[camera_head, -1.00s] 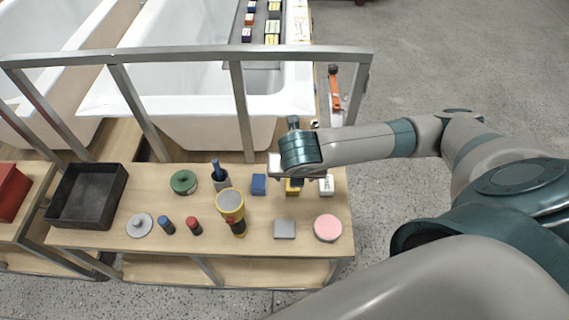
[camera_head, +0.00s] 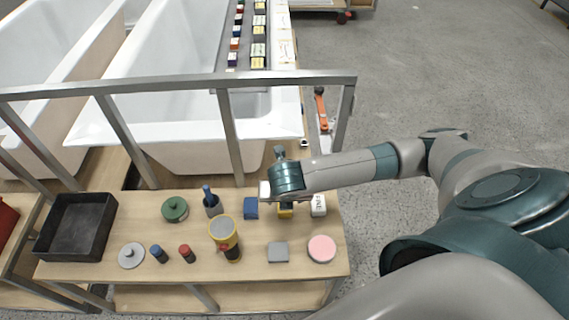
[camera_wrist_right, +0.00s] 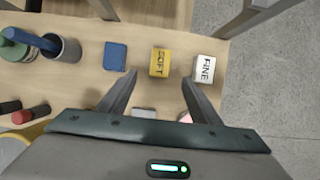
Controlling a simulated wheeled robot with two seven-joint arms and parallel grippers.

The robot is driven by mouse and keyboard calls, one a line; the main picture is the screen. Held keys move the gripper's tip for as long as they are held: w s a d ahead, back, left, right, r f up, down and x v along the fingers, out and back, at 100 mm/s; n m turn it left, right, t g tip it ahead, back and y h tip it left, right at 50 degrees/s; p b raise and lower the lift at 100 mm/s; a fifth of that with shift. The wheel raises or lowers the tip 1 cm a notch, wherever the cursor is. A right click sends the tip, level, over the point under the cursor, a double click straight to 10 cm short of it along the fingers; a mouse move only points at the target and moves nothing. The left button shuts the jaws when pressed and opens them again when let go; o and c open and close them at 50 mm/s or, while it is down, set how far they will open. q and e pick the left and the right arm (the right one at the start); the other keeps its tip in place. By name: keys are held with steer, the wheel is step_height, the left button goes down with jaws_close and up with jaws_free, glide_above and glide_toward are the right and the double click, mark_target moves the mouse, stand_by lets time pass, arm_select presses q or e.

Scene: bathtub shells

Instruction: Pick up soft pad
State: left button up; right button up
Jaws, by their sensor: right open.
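The soft pad (camera_wrist_right: 159,63) is a yellow block with SOFT printed on its top in the right wrist view. It lies on the wooden bench top, between a blue block (camera_wrist_right: 115,56) and a white block marked FINE (camera_wrist_right: 204,68). In the head view the soft pad (camera_head: 286,211) is partly hidden behind my right gripper. My right gripper (camera_wrist_right: 159,77) is open and empty above the bench. Its two fingers are spread to either side of the soft pad in the wrist picture, and the pad appears just past the fingertips. My left gripper is not in view.
A grey block (camera_head: 278,252) and a pink round pad (camera_head: 321,248) lie nearer on the bench. A yellow flashlight-like item (camera_head: 224,231), a cup with a blue tool (camera_head: 213,204) and a black tray (camera_head: 78,226) stand left. A metal rail (camera_head: 180,85) crosses behind.

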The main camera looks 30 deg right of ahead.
steer(key=p, duration=0.1)
glide_above(284, 212)
step_height(284, 212, down, 5)
steer(key=shift+d+f, duration=0.1)
steer(key=shift+w+d+f, duration=0.1)
steer(key=shift+w+f, duration=0.05)
steer(key=shift+f, duration=0.35)
steer(key=shift+w+d+f+p, duration=0.1)
steer(key=shift+d+f+p, duration=0.05)
steer(key=shift+f+p, duration=0.4)
steer(key=shift+p+x, duration=0.4)
steer(key=shift+x, duration=1.6)
steer(key=shift+f, duration=0.1)
steer(key=shift+c, duration=0.4)
